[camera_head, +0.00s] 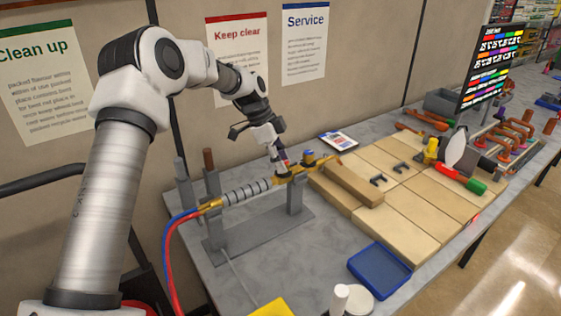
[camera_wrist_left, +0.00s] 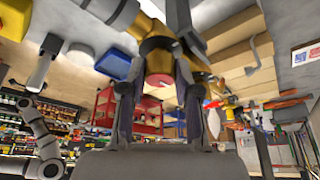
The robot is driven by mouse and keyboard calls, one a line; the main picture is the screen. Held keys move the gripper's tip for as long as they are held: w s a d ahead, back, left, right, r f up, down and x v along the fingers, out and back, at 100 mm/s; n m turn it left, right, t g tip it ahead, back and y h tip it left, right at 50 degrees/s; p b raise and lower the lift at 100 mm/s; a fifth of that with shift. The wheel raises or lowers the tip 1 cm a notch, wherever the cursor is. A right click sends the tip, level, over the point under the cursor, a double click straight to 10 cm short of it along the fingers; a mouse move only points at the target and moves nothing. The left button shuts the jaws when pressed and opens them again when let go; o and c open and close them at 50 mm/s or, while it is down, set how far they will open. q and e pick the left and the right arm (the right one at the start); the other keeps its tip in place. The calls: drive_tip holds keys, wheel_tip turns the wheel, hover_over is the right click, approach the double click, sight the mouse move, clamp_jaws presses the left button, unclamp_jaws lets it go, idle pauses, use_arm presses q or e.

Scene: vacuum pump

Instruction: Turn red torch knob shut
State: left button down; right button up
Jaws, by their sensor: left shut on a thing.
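The torch lies on a grey stand (camera_head: 296,200), with a ribbed grey handle (camera_head: 247,191) and a brass body (camera_head: 298,172). Its blue knob (camera_head: 309,156) stands on top of the brass. My left gripper (camera_head: 281,162) reaches down from above onto the torch beside the blue knob, its fingers shut on the red torch knob. In the left wrist view the red knob (camera_wrist_left: 160,87), with a pale end face, sits between the two fingers under the brass body (camera_wrist_left: 158,48). The fingers hide part of the knob.
Red and blue hoses (camera_head: 171,258) curve down at the left end of the torch. A blue tray (camera_head: 379,270) lies in front. Tan blocks (camera_head: 405,205) with black clips lie to the right. Grey posts (camera_head: 184,185) stand behind the handle.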

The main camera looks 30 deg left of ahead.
use_arm(q)
drive_tip(key=shift+s+d+f, duration=0.1)
drive_tip(key=shift+f, duration=0.1)
idle(0.3)
drive_tip(key=c, duration=0.8)
unclamp_jaws()
drive_tip(key=shift+w, duration=0.2)
drive_tip(key=v, duration=1.2)
drive_tip(key=shift+w, duration=0.1)
